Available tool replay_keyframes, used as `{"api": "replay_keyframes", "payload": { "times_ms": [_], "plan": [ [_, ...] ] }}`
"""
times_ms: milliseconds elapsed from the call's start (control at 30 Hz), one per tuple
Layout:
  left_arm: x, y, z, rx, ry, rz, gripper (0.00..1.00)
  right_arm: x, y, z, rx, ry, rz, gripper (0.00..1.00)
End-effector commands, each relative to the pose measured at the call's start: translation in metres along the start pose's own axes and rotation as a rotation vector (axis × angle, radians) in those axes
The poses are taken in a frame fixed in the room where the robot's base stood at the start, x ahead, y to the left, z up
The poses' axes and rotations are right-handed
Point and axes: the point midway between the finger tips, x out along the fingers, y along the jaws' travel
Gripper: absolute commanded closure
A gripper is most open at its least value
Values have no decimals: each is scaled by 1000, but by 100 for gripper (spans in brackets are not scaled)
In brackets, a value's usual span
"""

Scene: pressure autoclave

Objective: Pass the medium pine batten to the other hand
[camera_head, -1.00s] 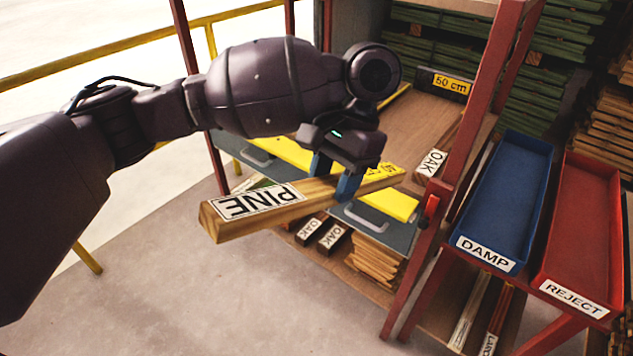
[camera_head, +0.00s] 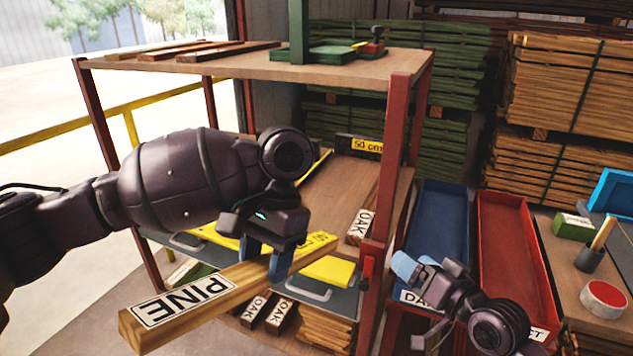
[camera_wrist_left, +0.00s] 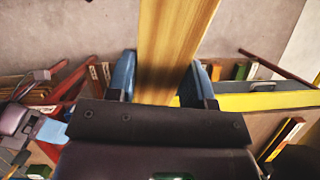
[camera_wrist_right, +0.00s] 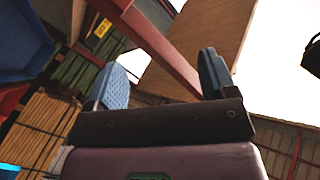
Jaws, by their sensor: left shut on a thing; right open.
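The pine batten (camera_head: 230,290) is a light wooden bar with a white PINE label, held in the air in front of the rack in the head view. My left gripper (camera_head: 266,262) is shut on it, nearer the batten's right end; the labelled end sticks out to the left. In the left wrist view the batten (camera_wrist_left: 172,50) runs between the two blue fingers. My right gripper (camera_head: 412,270) is open and empty, in front of the blue tray, to the right of the batten and apart from it. In the right wrist view its fingers (camera_wrist_right: 160,85) stand wide apart with nothing between.
A red-posted rack (camera_head: 376,215) stands behind the batten, with oak battens (camera_head: 360,226) on its shelves. A blue DAMP tray (camera_head: 440,220) and a red REJECT tray (camera_head: 510,250) stand at right.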

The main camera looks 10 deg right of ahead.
Motion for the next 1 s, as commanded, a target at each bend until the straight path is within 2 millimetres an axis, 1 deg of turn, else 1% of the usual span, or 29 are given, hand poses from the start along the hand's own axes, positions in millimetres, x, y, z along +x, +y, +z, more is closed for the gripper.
{"api": "replay_keyframes", "payload": {
  "times_ms": [33,100,233,333,467,600,700,833,1000],
  "plan": [
    [-1,0,0,0,1,0,84,10,-12,-15,3,5,-42,22],
    [0,0,0,0,1,0,84,21,-29,-30,7,-4,-95,22],
    [0,0,0,0,1,0,84,42,-59,-49,-27,-44,-182,22],
    [0,0,0,0,1,0,84,59,-81,-54,-90,-97,-239,22],
    [0,0,0,0,1,0,84,81,-109,-50,-219,-182,-309,22],
    [0,0,0,0,1,0,84,102,-135,-38,-406,-288,-380,22],
    [0,0,0,0,1,0,84,115,-150,-28,-556,-366,-432,22],
    [0,0,0,0,1,0,84,129,-167,-15,-761,-466,-504,22],
    [0,0,0,0,1,0,84,142,-181,-3,-1033,-593,-599,22]
  ]
}}
